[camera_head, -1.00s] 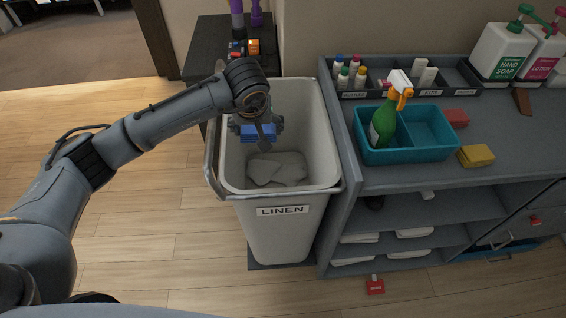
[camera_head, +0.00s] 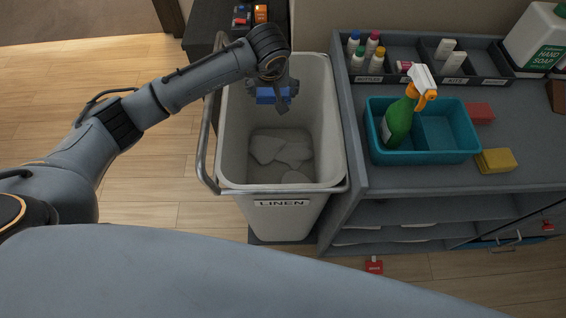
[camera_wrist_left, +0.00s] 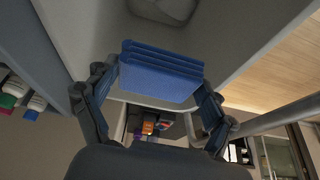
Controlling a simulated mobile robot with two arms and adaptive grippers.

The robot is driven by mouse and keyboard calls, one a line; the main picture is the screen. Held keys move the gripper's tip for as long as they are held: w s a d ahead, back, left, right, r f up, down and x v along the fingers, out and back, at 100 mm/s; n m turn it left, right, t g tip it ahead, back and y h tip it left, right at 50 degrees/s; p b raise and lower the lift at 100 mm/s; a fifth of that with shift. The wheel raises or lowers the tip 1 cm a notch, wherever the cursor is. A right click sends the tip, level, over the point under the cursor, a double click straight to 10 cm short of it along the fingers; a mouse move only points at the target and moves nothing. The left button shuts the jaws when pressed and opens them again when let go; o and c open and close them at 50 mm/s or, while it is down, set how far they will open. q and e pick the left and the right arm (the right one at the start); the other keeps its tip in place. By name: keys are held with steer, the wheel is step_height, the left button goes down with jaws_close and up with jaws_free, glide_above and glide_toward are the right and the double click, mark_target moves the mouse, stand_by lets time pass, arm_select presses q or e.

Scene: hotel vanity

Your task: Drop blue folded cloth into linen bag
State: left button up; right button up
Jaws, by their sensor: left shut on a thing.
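The blue folded cloth (camera_head: 272,95) is held in my left gripper (camera_head: 274,93), over the far part of the linen bag's opening. In the left wrist view the blue cloth (camera_wrist_left: 160,72) sits between the two fingers of the gripper (camera_wrist_left: 155,92), with its folded layers showing. The linen bag (camera_head: 283,203) is a tall pale bin with a grey rail and a LINEN label. White crumpled cloths (camera_head: 283,150) lie at its bottom. My right gripper is not in view.
A counter to the right holds a teal caddy (camera_head: 457,157) with a green spray bottle (camera_head: 399,120), a yellow sponge (camera_head: 496,161) and a bottle tray (camera_head: 400,79). A dark cabinet (camera_head: 203,40) stands behind the bin. Wooden floor is open at left.

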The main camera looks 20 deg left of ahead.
arm_select(q)
steer(key=shift+s+f, duration=0.1)
steer(key=shift+s, duration=0.1)
steer(key=o, duration=1)
steer(key=shift+w, duration=0.1)
steer(key=v, duration=1.2)
steer(key=shift+s+f, duration=0.15)
steer(key=shift+s, duration=0.05)
